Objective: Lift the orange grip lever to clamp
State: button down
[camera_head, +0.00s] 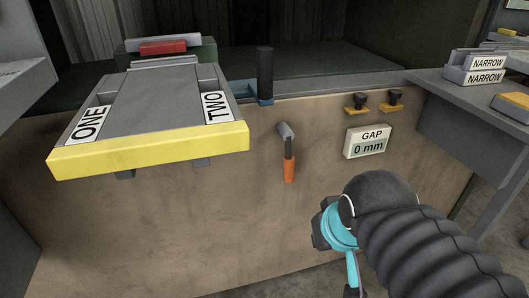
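The orange grip lever (289,169) hangs almost straight down on the brown front panel. Its dark shaft runs up to a grey pivot (285,130). A display plate (366,142) to its right reads "GAP 0 mm". My arm shows at the lower right, a black ribbed sleeve with a cyan joint, below and to the right of the lever and apart from it in the picture. My gripper's fingers do not show. Nothing visible touches the lever.
A grey platform with a yellow front edge (150,150), labelled ONE and TWO, juts out left of the lever. A black upright post (265,73) stands above. Two small yellow-and-black knobs (357,102) sit above the display. A grey side table (470,110) stands right.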

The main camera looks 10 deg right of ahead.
aim_at(287, 133)
jog(key=u, duration=0.9)
jog(key=k, duration=0.6)
jog(key=z, duration=1.15)
